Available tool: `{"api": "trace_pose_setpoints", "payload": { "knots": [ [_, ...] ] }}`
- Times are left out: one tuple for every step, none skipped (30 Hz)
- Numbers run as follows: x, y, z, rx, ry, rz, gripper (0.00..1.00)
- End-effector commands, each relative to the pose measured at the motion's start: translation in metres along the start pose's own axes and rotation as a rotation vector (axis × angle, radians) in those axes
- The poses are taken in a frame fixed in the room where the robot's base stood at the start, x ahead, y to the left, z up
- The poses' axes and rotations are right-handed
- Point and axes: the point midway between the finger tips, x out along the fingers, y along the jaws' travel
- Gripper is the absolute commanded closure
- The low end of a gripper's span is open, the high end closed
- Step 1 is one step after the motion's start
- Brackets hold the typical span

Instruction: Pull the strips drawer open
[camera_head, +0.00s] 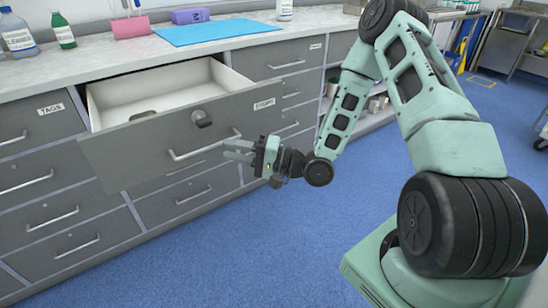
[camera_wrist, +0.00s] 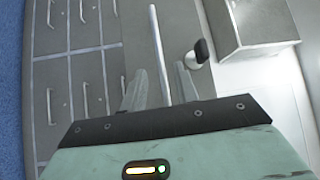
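The drawer labelled "STRIPS" (camera_head: 130,150) stands pulled well out from the cabinet, its pale inside showing. Its long bar handle (camera_head: 205,146) is on the front panel and also shows in the wrist view (camera_wrist: 157,45). A dark knob (camera_head: 202,118) sits above the handle, and it shows in the wrist view (camera_wrist: 200,50). My gripper (camera_head: 232,151) is at the right end of the handle, in front of the panel. In the wrist view its fingers (camera_wrist: 160,88) are apart, with the bar between them and gaps visible. Whether either finger touches the bar is unclear.
A small dark item (camera_head: 142,115) lies in the open drawer. Closed drawers, one labelled "TAGS" (camera_head: 35,118), surround it. The countertop (camera_head: 100,55) holds bottles, a blue mat (camera_head: 215,31) and a pink holder (camera_head: 130,27). Blue floor (camera_head: 270,235) in front is clear.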

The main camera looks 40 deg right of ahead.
Motion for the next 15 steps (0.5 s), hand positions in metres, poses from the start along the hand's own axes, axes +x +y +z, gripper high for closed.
{"api": "trace_pose_setpoints", "payload": {
  "knots": [
    [-0.013,0.000,-0.001,0.002,0.006,0.003,0.70],
    [-0.020,0.000,-0.001,0.001,0.005,0.002,0.70],
    [-0.030,0.000,-0.001,0.002,0.005,0.002,0.70],
    [-0.037,0.000,-0.001,0.003,0.005,0.002,0.70],
    [-0.044,0.000,-0.001,0.002,0.005,0.002,0.70],
    [-0.053,0.000,-0.001,0.002,0.004,0.002,0.70],
    [-0.060,0.000,-0.001,0.002,0.005,0.002,0.70],
    [-0.067,0.000,-0.001,0.003,0.005,0.001,0.70],
    [-0.075,0.000,-0.001,0.001,0.004,0.001,0.70],
    [-0.081,0.000,-0.001,0.001,0.005,0.001,0.70],
    [-0.087,0.000,-0.001,0.001,0.004,0.002,0.70],
    [-0.093,0.000,0.000,0.001,0.003,0.001,0.70],
    [-0.098,0.000,-0.001,0.000,0.004,0.001,0.70],
    [-0.102,0.000,-0.001,0.000,0.003,0.001,0.70],
    [-0.107,0.000,-0.001,0.000,0.002,0.001,0.70]
  ]
}}
